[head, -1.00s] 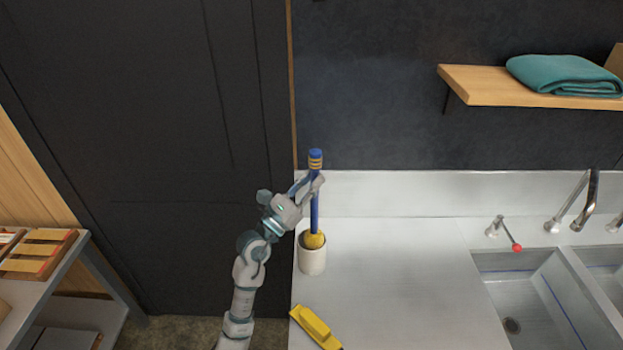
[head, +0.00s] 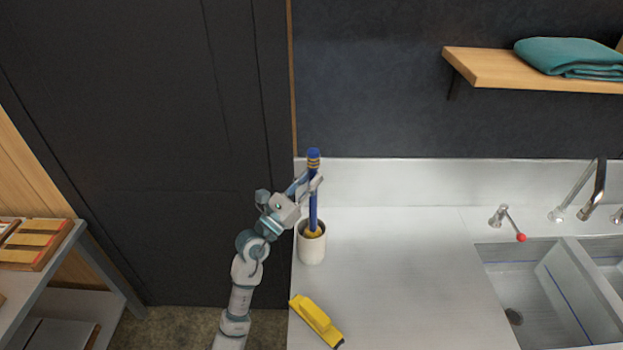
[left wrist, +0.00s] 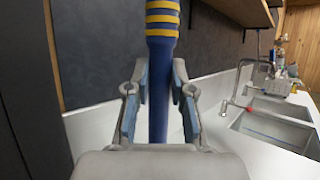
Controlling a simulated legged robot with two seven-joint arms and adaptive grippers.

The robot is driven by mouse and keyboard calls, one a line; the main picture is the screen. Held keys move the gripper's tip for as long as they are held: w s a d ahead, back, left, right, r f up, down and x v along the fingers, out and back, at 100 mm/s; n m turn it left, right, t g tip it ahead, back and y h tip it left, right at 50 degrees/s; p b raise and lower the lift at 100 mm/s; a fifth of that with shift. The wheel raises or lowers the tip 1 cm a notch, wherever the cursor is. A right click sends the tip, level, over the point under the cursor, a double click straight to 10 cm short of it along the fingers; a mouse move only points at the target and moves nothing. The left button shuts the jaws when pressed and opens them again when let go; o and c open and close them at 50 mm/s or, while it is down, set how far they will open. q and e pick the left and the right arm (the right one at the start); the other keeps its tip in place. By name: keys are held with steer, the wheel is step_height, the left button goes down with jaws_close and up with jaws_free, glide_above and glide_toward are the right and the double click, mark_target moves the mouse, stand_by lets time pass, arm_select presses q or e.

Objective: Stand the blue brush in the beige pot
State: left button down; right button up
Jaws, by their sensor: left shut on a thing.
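The blue brush (head: 313,205) stands upright with its yellow bristle end down inside the mouth of the beige pot (head: 311,249). The pot stands on the left end of the steel counter. My left gripper (head: 313,184) is shut on the brush's blue handle, above the pot rim. In the left wrist view the handle (left wrist: 159,95) runs upright between the fingers, with yellow bands near its top. The lowest part of the bristles is hidden in the pot, so I cannot tell if they touch its bottom. My right gripper is not in view.
A yellow brush-like object (head: 316,319) lies on the counter (head: 410,290) in front of the pot. A sink (head: 540,295) with a tap (head: 590,195) is at the right. A wall shelf (head: 500,72) holds a teal towel (head: 570,58). The counter's middle is clear.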

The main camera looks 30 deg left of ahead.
arm_select(q)
steer(key=shift+a+f, duration=0.1)
steer(key=shift+a, duration=0.45)
steer(key=c, duration=0.9)
jaws_free()
steer(key=shift+d, duration=0.5)
steer(key=shift+s, duration=0.15)
steer(key=shift+v, duration=5.85)
steer(key=shift+a, duration=0.25)
steer(key=shift+d, duration=0.1)
